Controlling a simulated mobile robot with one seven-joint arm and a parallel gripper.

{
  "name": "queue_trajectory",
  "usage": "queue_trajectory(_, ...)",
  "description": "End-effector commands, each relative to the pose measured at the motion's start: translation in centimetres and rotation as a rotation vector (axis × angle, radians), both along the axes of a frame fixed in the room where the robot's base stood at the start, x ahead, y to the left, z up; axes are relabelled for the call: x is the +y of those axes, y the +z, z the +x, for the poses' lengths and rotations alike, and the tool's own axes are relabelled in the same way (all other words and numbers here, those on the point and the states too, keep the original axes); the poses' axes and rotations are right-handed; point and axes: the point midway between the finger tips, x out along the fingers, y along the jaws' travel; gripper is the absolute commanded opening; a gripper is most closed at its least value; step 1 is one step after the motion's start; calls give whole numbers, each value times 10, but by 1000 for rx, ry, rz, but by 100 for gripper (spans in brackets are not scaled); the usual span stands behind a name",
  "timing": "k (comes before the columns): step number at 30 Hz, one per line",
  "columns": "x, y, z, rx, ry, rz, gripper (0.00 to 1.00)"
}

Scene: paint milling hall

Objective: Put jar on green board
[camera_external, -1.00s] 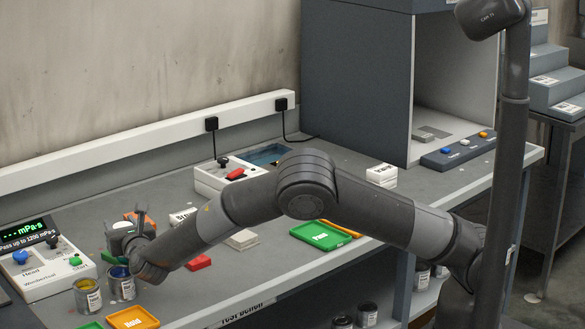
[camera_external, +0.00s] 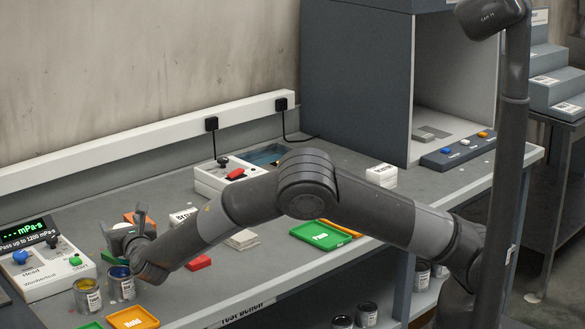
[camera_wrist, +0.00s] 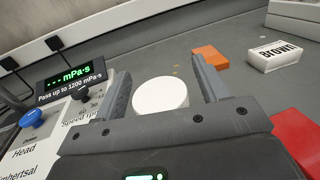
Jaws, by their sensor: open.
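A jar with a round white lid (camera_wrist: 160,92) stands between the two fingers of my gripper (camera_wrist: 165,85) in the wrist view. The fingers are apart, with a visible gap on the lid's right side. In the external view my gripper (camera_external: 124,222) is at the left of the bench, and the jar is largely hidden there by the gripper. Another green board (camera_external: 90,326) is partly cut off at the bottom left edge.
Two open paint cans (camera_external: 88,297) stand in front of my gripper, near an orange board (camera_external: 133,318). A viscometer panel (camera_external: 45,265) is at the left. A red block (camera_external: 198,263), an orange block (camera_wrist: 210,57) and a labelled white box (camera_wrist: 278,55) lie to the right.

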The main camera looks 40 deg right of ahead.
Motion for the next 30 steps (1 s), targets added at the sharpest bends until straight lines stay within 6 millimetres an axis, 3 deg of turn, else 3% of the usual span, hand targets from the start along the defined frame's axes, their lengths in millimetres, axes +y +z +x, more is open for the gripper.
queue_trajectory(15, 25, -1, -98, 2, 3, -1, 67)
queue_trajectory(21, 27, -1, -113, 1, 1, -2, 67)
queue_trajectory(30, 24, 0, -113, 4, -7, 7, 67)
